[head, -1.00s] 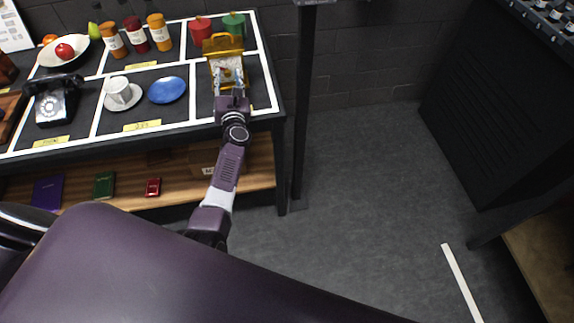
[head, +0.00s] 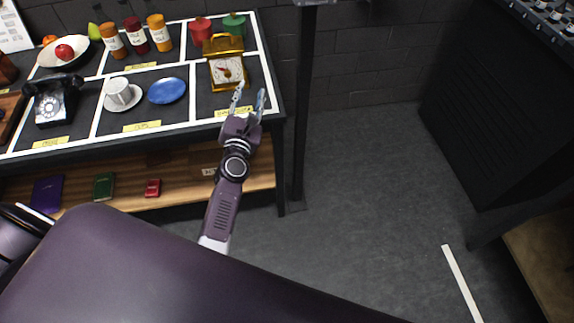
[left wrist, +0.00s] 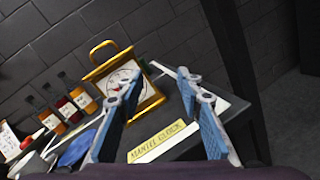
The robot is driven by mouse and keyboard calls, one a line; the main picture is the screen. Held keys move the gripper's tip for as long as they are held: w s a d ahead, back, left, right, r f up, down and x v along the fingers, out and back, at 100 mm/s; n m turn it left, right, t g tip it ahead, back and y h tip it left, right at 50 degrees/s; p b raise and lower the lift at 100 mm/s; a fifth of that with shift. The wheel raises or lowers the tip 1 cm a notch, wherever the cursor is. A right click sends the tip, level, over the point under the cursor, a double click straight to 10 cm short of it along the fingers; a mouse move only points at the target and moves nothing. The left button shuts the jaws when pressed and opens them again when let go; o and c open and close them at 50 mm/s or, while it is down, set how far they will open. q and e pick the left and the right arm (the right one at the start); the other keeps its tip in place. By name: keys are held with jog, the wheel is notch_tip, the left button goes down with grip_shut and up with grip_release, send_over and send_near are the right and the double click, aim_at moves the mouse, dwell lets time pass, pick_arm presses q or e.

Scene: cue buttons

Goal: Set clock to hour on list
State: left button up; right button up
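The gold mantel clock (head: 243,79), with a top handle and a white face, stands in the front right compartment of the display table. Its face shows a red mark or hand; the hour is too small to read. It also shows in the left wrist view (left wrist: 151,94), tilted beyond my fingers. My left gripper (head: 249,97) is open and empty, just in front of the clock and apart from it; its fingers spread wide in the left wrist view (left wrist: 158,80). A white sheet (head: 14,32), possibly the list, stands at the far left; its writing is unreadable. My right gripper is not in view.
A yellow "MANTEL CLOCK" label (left wrist: 163,140) lies before the clock. Red (head: 200,31) and green (head: 234,25) canisters stand behind it. A blue plate (head: 167,90), a cup on a saucer (head: 121,94) and a black telephone (head: 53,100) are to the left. A dark post (head: 304,110) rises at right.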

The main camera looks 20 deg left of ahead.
pick_arm(q)
jog(key=s+d+f+m+g+h, duration=0.1)
jog(key=s+d+m+h, duration=0.1)
jog(key=d+m+h, duration=0.4)
jog(key=s+d+f+m+g+h, duration=0.1)
jog(key=s+d+m, duration=0.2)
jog(key=d+m, duration=0.3)
jog(key=s+d+f+m+g+h, duration=0.1)
jog(key=s+d+f+m+g, duration=0.3)
jog(key=s+m, duration=0.5)
jog(key=f+m, duration=0.1)
jog(key=m, duration=0.1)
jog(key=shift+s+f+m+g+h, duration=0.15)
jog(key=shift+f+m+g+h, duration=0.15)
jog(key=shift+f+m+g, duration=0.1)
jog(key=shift+f, duration=0.1)
